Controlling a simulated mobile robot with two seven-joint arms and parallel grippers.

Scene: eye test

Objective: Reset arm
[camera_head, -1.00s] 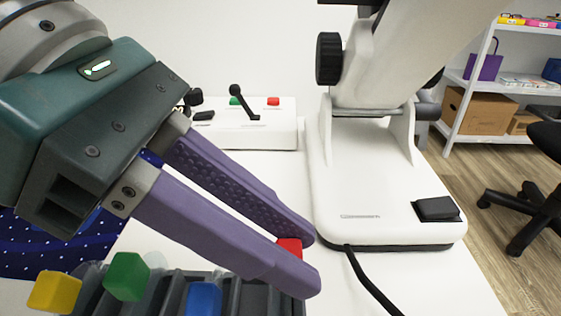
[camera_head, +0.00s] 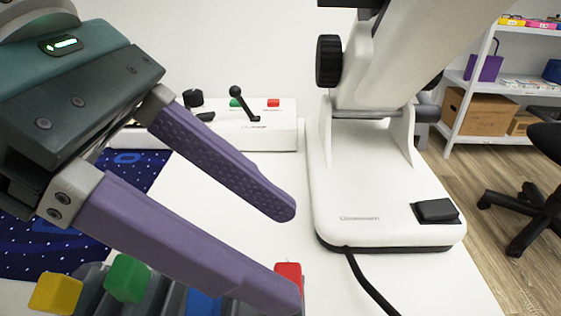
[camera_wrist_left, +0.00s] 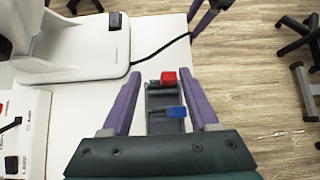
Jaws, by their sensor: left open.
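My left gripper (camera_head: 288,256) is open, its two purple fingers spread wide. In the left wrist view, the fingers (camera_wrist_left: 160,80) stand on either side of a dark grey slotted tray (camera_wrist_left: 155,100). A red block (camera_head: 288,272) is near the lower fingertip, partly hidden by it; the wrist view shows this red block (camera_wrist_left: 168,79) at the tray's far end, between the fingers and apart from them. A blue block (camera_head: 203,303), a green block (camera_head: 127,278) and a yellow block (camera_head: 56,293) are along the tray. Purple parts of what looks like my right gripper (camera_wrist_left: 203,18) show at the wrist view's top.
A white microscope (camera_head: 375,190) with a black cable (camera_head: 365,280) stands right of the gripper. Behind is a white control box (camera_head: 270,132) with a lever. A dark blue starry cloth (camera_head: 95,215) lies at left. The white table (camera_head: 200,205) between is clear.

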